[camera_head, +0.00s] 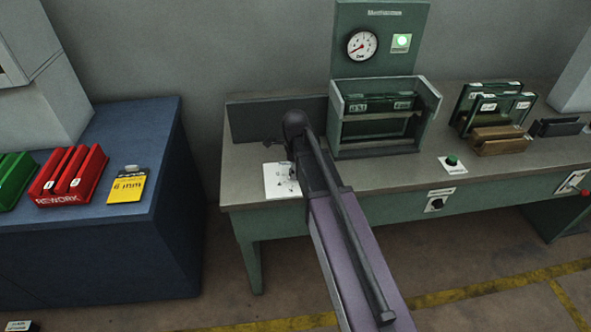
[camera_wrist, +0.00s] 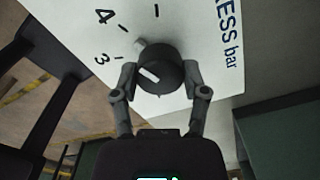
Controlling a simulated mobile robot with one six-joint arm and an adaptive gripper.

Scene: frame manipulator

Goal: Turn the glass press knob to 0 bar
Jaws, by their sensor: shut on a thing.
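In the wrist view a round black knob (camera_wrist: 162,74) with a short white mark on its face sits on a white plate (camera_wrist: 205,65). The plate is printed with "3", "4", tick marks and "RESS bar". The two fingers of my gripper (camera_wrist: 160,70) are closed on the knob from both sides. The white mark lies slanted; I cannot tell which number it points at. In the head view a white plate with dark marks (camera_head: 275,181) shows beside my arm at the bench's left; my fingers and the knob are not clear there.
A green press (camera_head: 336,110) stands on the bench (camera_head: 350,178), below a round gauge (camera_head: 362,44) and a lit green lamp (camera_head: 401,42). A green button (camera_head: 452,161) and another black knob (camera_head: 437,204) are to the right. Racks (camera_head: 498,141) stand farther right.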

